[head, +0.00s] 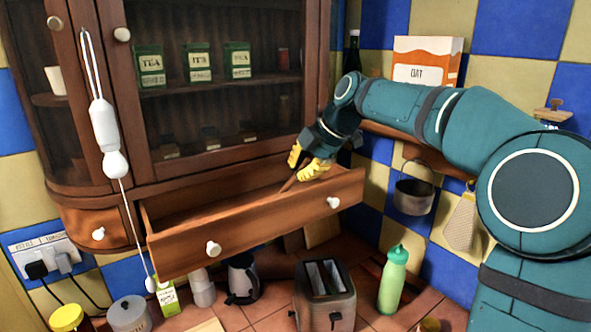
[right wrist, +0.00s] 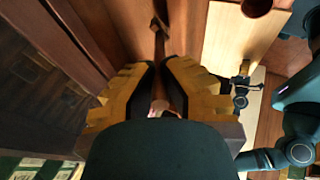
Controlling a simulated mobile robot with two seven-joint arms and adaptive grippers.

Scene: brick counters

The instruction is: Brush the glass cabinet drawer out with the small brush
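The wide wooden drawer (head: 250,216) of the glass cabinet (head: 215,95) is pulled open, with two white knobs on its front. My right gripper (head: 309,166), with yellow fingers, reaches down into the drawer's right part. In the right wrist view its fingers (right wrist: 160,80) close around a thin brown handle, which appears to be the small brush (right wrist: 160,40). The brush's brown end (head: 289,184) points down toward the drawer floor in the head view. Whether it touches the floor is unclear. The drawer's far right corner is partly hidden by my gripper.
A white corded object (head: 105,130) hangs at the left of the cabinet, its cord beside the drawer. Below the drawer stand a toaster (head: 325,292), a kettle (head: 243,278) and a green bottle (head: 392,280).

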